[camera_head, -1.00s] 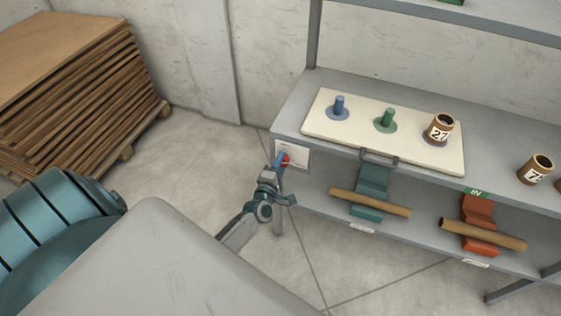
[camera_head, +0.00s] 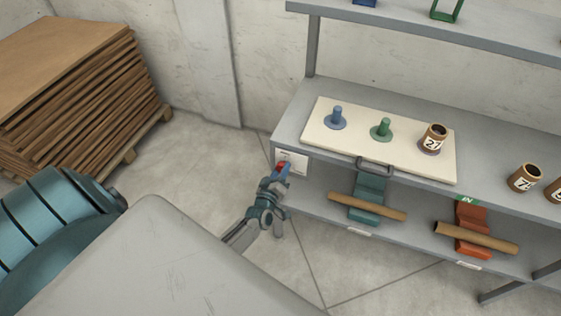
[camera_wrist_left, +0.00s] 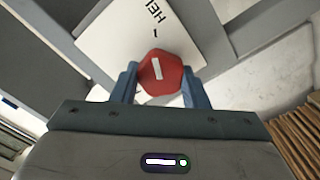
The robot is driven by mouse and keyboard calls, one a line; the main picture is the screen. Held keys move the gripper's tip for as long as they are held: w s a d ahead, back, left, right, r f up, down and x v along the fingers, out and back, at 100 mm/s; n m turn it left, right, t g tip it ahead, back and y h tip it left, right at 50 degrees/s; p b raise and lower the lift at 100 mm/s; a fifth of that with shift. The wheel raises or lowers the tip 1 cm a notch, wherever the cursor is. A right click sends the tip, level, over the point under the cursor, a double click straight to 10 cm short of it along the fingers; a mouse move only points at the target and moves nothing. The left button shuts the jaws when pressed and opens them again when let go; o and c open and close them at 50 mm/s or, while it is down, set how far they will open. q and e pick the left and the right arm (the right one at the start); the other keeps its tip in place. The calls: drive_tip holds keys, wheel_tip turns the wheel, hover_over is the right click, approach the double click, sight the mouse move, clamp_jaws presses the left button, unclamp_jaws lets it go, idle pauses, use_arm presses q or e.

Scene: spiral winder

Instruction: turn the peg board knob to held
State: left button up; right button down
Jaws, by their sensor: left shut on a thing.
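The red knob (camera_head: 280,166) sits on a white label plate (camera_head: 297,162) at the left end of the shelf's front edge. My left gripper (camera_head: 284,170) is shut on it. In the left wrist view, the blue fingers (camera_wrist_left: 161,88) stand on either side of the red knob (camera_wrist_left: 165,84). A white bar on the knob's face points roughly toward a short black tick on the plate (camera_wrist_left: 110,38). The letters "HEL" show beyond the tick; the rest of the word is cut off. The cream peg board (camera_head: 318,145) lies on the shelf above. My right gripper is not in view.
The board carries a blue peg (camera_head: 336,117), a green peg (camera_head: 381,129) and a brown tube marked 27 (camera_head: 433,138). Teal (camera_head: 368,190) and orange (camera_head: 472,218) cradles hold tubes on the lower shelf. Stacked brown sheets (camera_head: 85,95) stand at left. Floor between is clear.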

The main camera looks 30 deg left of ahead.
use_arm(q)
drive_tip(key=shift+f+m, duration=0.1)
drive_tip(key=shift+m, duration=0.6)
drive_tip(key=o, duration=1)
drive_tip(key=shift+c, duration=0.2)
drive_tip(key=v, duration=1.1)
drive_tip(key=shift+b, duration=0.4)
drive_tip(key=shift+d, duration=0.1)
